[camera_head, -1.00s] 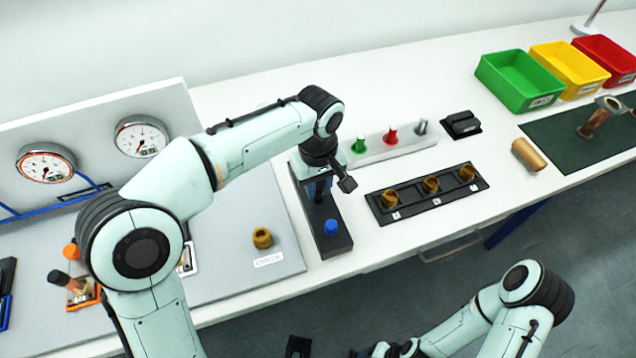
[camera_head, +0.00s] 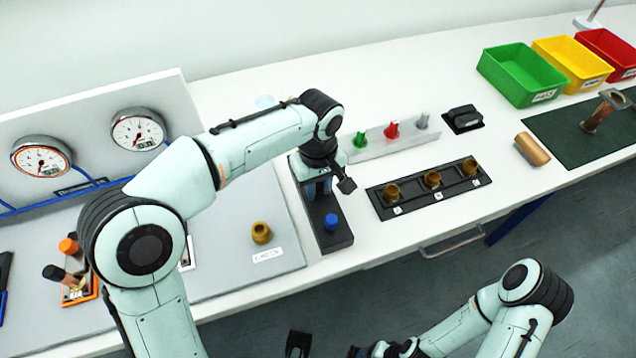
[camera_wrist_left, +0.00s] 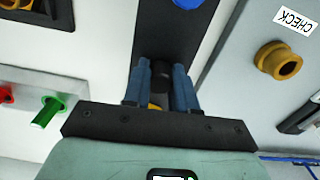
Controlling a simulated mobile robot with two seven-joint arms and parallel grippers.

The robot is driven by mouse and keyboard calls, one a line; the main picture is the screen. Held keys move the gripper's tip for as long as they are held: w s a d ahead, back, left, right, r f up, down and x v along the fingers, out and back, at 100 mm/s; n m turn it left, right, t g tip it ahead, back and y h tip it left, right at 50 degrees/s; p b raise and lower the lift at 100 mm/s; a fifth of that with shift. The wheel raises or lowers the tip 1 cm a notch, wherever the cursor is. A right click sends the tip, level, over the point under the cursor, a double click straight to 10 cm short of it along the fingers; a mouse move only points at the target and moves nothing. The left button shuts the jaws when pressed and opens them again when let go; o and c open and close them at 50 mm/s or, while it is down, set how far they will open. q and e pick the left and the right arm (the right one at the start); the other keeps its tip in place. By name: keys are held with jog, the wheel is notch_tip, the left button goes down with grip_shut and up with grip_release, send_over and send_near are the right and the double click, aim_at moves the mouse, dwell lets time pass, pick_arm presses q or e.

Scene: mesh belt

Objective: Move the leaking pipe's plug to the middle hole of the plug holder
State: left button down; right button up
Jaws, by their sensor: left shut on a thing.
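The plug holder (camera_head: 337,240) is a long black block on the bench, with a blue plug (camera_head: 331,222) at its near end. My left gripper (camera_head: 319,189) is over the holder behind the blue plug, its fingers pointing down. In the left wrist view its blue fingers (camera_wrist_left: 162,85) are shut on a small dark plug (camera_wrist_left: 161,72). The middle hole is hidden by the gripper; I cannot tell whether the plug is seated. A yellow bit (camera_wrist_left: 154,106) shows between the fingers. A brass socket (camera_head: 261,233) stands empty beside a CHECK label. My right gripper (camera_head: 299,344) shows only partly at the bottom edge.
Right of the holder is a black tray (camera_head: 413,208) with brass sockets. Green, red and grey pegs (camera_head: 391,130) stand behind it. Coloured bins (camera_head: 520,75) are at back right.

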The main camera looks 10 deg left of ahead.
aim_at(318, 186)
pick_arm(q)
jog(key=c, duration=0.8)
grip_release()
notch_tip(318, 186, up, 13)
jog(key=p, duration=0.3)
jog(key=shift+r, duration=0.2)
pick_arm(e)
jog(key=r, duration=0.1)
jog(key=w+r, duration=0.1)
jog(key=r, duration=0.1)
jog(key=shift+w+r, duration=0.15)
